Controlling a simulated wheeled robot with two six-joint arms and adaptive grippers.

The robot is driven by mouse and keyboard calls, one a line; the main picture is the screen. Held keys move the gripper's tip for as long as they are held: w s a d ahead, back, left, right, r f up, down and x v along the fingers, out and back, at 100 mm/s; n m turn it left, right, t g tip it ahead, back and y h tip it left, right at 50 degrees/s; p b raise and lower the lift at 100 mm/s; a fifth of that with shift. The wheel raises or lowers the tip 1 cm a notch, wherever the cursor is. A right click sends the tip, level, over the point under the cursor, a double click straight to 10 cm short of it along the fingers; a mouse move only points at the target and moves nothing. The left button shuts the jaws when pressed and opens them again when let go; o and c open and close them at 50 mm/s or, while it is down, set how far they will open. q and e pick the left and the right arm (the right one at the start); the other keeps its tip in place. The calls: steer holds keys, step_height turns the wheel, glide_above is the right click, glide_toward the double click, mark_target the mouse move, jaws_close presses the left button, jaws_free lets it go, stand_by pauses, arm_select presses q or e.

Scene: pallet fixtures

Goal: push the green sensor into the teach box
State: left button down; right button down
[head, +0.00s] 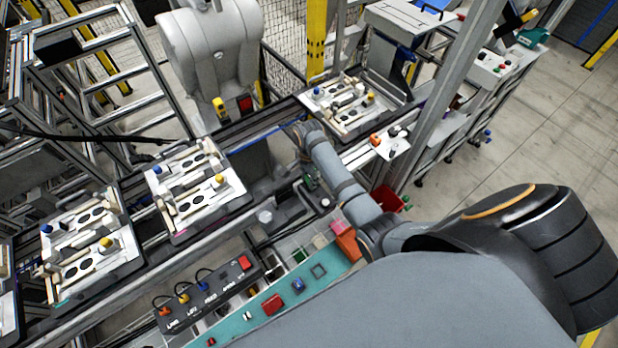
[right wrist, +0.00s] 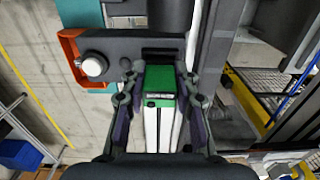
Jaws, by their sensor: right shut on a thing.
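The green sensor (right wrist: 160,84) is a small block with a dark label on its face. It is between the fingers of my right gripper (right wrist: 160,105), which is shut on it. A grey box with an orange edge and a white knob, which looks like the teach box (right wrist: 120,47), lies just beyond the sensor. I cannot tell whether sensor and box touch. In the head view my right gripper (head: 311,178) is small and partly hidden beside my forearm, with a bit of green there. My left gripper is not in view.
Pallet fixtures (head: 195,222) with yellow and blue knobs stand along the conveyor. A dark box with labelled cables and a red button (head: 243,263) sits by a teal bench (head: 235,325). A red bin (head: 388,199) stands right of my forearm. Open floor (head: 540,130) lies at right.

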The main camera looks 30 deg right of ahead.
steer(key=shift+f+b, duration=0.35)
steer(key=shift+f, duration=0.25)
stand_by(0.4)
steer(key=c, duration=0.9)
jaws_free()
steer(key=shift+c, duration=0.2)
steer(key=shift+r, duration=0.15)
step_height(320, 180, up, 12)
steer(key=shift+f, duration=0.15)
steer(key=shift+f, duration=0.1)
